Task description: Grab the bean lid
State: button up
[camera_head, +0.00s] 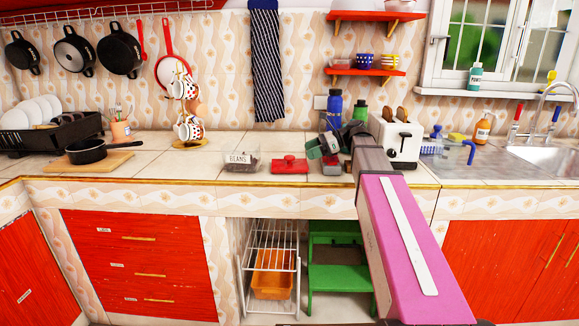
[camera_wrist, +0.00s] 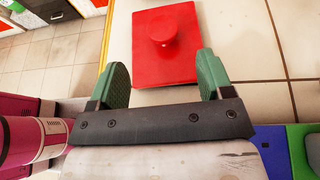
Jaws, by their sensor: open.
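The red bean lid (camera_head: 290,164) lies flat on the counter, just right of the clear container labelled BEANS (camera_head: 240,162). It also shows in the wrist view (camera_wrist: 150,55) as a red square plate with a round knob (camera_wrist: 163,27). My gripper (camera_head: 321,147) is above the counter, to the right of the lid. In the wrist view my gripper (camera_wrist: 164,76) has its two green fingers wide apart with nothing between them but the lid's near edge beyond. The knob lies ahead of the fingertips, roughly in line with the gap. The container appears uncovered.
A white toaster (camera_head: 401,142) stands right of my gripper. A blue bottle (camera_head: 334,107) and a green bottle (camera_head: 360,113) stand behind it. A mug tree (camera_head: 188,120) stands left of the container. The counter left of the container is partly clear.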

aim_at(293, 157)
jog(key=shift+x, duration=3.6)
jog(key=shift+w, duration=0.15)
jog(key=c, duration=1)
